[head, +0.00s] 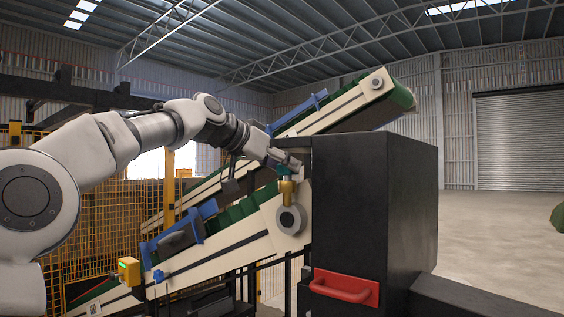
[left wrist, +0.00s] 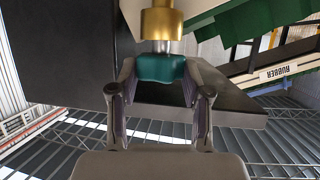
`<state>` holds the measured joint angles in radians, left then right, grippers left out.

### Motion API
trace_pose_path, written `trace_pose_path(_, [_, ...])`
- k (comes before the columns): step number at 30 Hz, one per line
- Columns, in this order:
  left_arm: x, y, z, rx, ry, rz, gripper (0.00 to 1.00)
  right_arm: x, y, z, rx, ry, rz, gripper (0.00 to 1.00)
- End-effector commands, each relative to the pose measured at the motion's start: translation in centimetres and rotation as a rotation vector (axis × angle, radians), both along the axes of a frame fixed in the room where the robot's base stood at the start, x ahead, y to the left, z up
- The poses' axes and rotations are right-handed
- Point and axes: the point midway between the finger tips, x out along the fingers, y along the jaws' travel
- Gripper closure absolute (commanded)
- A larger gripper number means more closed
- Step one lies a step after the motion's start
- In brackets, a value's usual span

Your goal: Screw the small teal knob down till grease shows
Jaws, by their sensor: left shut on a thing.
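The small teal knob (left wrist: 161,68) sits at the end of a silver stem on a brass cup (left wrist: 161,20) in the left wrist view. In the head view the brass cup (head: 287,190) stands upright by the conveyor's end roller, with a bit of the teal knob (head: 287,171) above it. My left gripper (left wrist: 160,82) has a finger on each side of the knob and is shut on it. A short length of bare stem shows between knob and cup. I see no grease. My right gripper is not in view.
A tall black cabinet (head: 362,210) with a red handle (head: 345,287) stands just right of the cup. Inclined green-belt conveyors (head: 235,240) lie behind and left. A yellow box (head: 129,270) sits at lower left. Open floor (head: 490,225) lies at the right.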

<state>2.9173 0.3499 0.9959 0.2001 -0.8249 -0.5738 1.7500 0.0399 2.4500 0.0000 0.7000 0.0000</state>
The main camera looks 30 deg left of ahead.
Motion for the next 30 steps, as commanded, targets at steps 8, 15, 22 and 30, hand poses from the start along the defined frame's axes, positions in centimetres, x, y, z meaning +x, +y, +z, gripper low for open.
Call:
trace_pose_path(8, [0.26, 0.27, -0.35, 0.004, 0.005, -0.211, 0.87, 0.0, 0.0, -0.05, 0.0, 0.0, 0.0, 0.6])
trace_pose_path(15, [0.3, 0.34, -0.4, 0.005, 0.006, -0.321, 0.87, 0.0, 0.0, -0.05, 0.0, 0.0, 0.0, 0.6])
trace_pose_path(22, [0.28, 0.3, -0.43, 0.006, 0.008, -0.361, 0.87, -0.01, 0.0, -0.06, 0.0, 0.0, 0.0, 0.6])
trace_pose_path(30, [0.29, 0.26, -0.51, 0.005, 0.01, -0.364, 0.87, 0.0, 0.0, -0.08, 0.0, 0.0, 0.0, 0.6])
